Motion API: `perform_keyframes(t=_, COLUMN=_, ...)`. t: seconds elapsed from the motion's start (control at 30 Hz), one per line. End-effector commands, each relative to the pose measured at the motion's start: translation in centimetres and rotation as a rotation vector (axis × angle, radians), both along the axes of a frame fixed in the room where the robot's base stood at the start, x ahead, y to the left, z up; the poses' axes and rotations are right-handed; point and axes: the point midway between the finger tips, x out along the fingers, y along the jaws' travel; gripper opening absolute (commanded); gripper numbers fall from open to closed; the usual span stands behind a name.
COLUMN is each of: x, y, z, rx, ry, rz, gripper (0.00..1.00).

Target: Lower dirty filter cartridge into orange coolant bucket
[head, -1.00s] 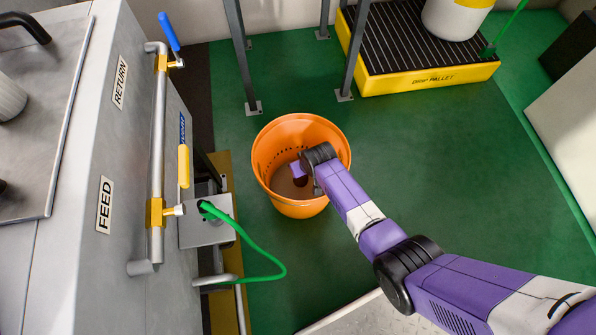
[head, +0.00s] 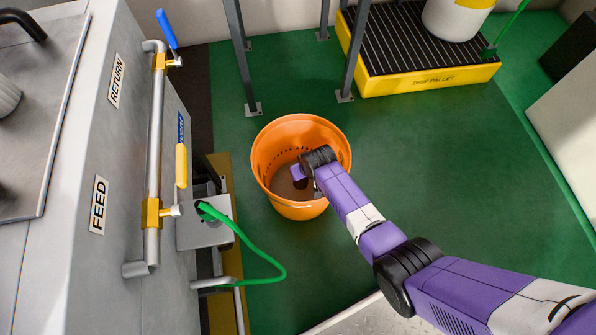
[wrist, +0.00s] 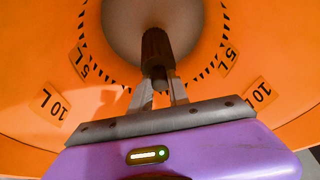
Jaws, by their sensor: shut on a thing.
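The orange coolant bucket (head: 279,136) stands on the green floor in the head view, with brownish liquid or residue at its bottom. Its inner wall (wrist: 50,60) with 5 L and 10 L marks fills the wrist view. My gripper (wrist: 162,90) is inside the bucket, its fingers shut on the top of the dark brown ribbed filter cartridge (wrist: 156,48). The cartridge points down toward the grey-brown bottom. Whether its lower end touches the bottom cannot be told.
A grey machine with FEED (head: 99,205) and RETURN labels and pipes stands left. A green hose (head: 265,262) loops near the bucket. Grey stand legs (head: 245,60) rise behind it. A yellow drip pallet (head: 430,80) stands back right. Floor right of the bucket is clear.

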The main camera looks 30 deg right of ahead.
Motion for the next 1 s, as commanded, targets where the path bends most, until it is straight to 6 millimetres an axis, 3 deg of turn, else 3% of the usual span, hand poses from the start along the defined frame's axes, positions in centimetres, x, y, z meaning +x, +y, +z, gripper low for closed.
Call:
perform_keyframes(t=0.37, x=0.0, y=0.0, z=-0.2, rx=0.000, ry=-0.001, rz=0.000, gripper=0.00)
perform_keyframes(t=0.4, x=0.0, y=0.0, z=-0.2, rx=0.000, ry=-0.001, rz=0.000, gripper=0.25)
perform_keyframes(t=0.5, x=0.0, y=0.0, z=-0.2, rx=0.000, ry=-0.001, rz=0.000, gripper=0.45)
perform_keyframes(t=0.53, x=0.0, y=0.0, z=-0.2, rx=0.000, ry=-0.001, rz=0.000, gripper=0.47)
perform_keyframes(t=0.83, x=-0.1, y=0.0, z=-0.1, rx=0.000, ry=0.000, rz=0.000, gripper=0.47)
perform_keyframes(t=1.0, x=-0.6, y=0.0, z=1.6, rx=0.000, ry=-0.001, rz=0.000, gripper=0.47)
